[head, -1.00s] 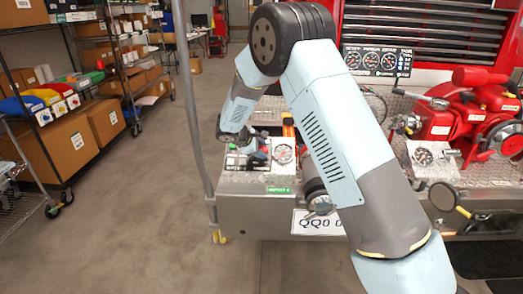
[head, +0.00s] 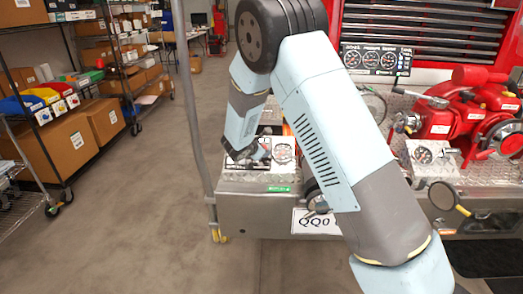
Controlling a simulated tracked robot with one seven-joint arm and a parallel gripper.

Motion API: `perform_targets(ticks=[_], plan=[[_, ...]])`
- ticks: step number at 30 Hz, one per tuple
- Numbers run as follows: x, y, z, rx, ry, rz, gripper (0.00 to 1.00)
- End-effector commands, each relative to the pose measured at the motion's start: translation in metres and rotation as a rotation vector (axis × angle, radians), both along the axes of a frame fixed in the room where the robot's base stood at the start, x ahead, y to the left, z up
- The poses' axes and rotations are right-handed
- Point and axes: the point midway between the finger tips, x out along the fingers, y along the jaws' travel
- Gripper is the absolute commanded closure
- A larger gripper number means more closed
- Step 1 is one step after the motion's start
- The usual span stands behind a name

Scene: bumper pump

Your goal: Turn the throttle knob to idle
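My gripper (head: 258,154) is at the control panel (head: 235,164) on top of the diamond-plate bumper. It is small and dark against the panel, and my forearm and wrist come down over it from above. I cannot tell whether its fingers are open or shut, or whether they touch anything. I cannot make out the throttle knob; my wrist and gripper cover part of the panel. A round white-faced gauge (head: 283,153) shows just right of my gripper.
A grey upright pole (head: 195,110) stands close left of my wrist. A red pump (head: 465,118) and another gauge (head: 423,155) are to the right. A gauge board (head: 376,60) is behind. Shelves with boxes (head: 66,143) stand at left; the floor between is clear.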

Motion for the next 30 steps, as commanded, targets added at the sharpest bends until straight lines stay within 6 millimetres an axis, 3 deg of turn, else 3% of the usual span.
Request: perform_targets(ticks=[16,17,24,30], plan=[[-0.0016,0.0003,-0.002,-0.012,0.004,0.021,0.85],[-0.0016,0.0003,-0.002,-0.012,0.004,0.021,0.51],[-0.0008,-0.0001,-0.0011,-0.013,0.003,0.019,0.29],[-0.0005,-0.0002,-0.0006,-0.012,0.001,0.019,0.29]])
